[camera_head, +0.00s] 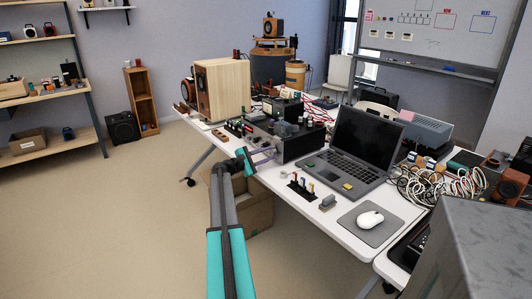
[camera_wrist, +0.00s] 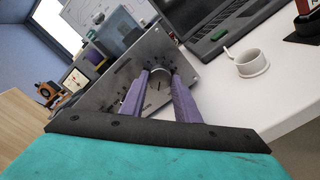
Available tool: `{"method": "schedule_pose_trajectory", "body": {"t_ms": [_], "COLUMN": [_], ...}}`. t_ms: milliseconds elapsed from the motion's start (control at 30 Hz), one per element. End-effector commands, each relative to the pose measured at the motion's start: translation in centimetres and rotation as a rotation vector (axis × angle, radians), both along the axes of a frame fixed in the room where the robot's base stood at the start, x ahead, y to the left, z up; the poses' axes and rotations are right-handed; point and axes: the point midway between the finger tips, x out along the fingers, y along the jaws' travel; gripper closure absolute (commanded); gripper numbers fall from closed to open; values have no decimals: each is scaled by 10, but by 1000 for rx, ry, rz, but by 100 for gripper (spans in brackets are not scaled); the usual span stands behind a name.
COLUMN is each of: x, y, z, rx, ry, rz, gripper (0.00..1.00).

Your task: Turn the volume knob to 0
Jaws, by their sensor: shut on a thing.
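The volume knob (camera_wrist: 158,84) is a round knob with a dark pointer line on the metal front plate (camera_wrist: 112,82) of an amplifier, in the middle of the wrist view. My gripper (camera_wrist: 160,80) has purple fingers, one on each side of the knob, shut on it. Numbers round the knob are too small to read. In the head view my teal arm reaches to the front of the dark amplifier (camera_head: 297,147) on the white table, and my gripper (camera_head: 272,151) is at its front face. The knob itself is too small to make out there.
An open laptop (camera_head: 352,150) stands right of the amplifier. A white mouse (camera_head: 371,219) lies on a grey pad in front. A wooden speaker (camera_head: 222,88) stands at the table's left end. A cardboard box (camera_head: 253,209) is under the table.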

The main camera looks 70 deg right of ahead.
Motion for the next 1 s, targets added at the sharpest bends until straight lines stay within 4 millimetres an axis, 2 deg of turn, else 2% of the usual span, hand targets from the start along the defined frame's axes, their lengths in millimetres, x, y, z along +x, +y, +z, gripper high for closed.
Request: {"method": "schedule_pose_trajectory", "body": {"t_ms": [33,667,700,767,800,1000], "x": [2,2,2,2,2,1], "y": [-3,-3,-3,-2,-2,-1], "z": [6,5,5,4,4,2], "rx": [8,41,41,41,42,44], "ry": [22,76,76,75,74,73], "rz": [7,7,7,7,6,4], "gripper": [94,94,66,56,53,53]}}
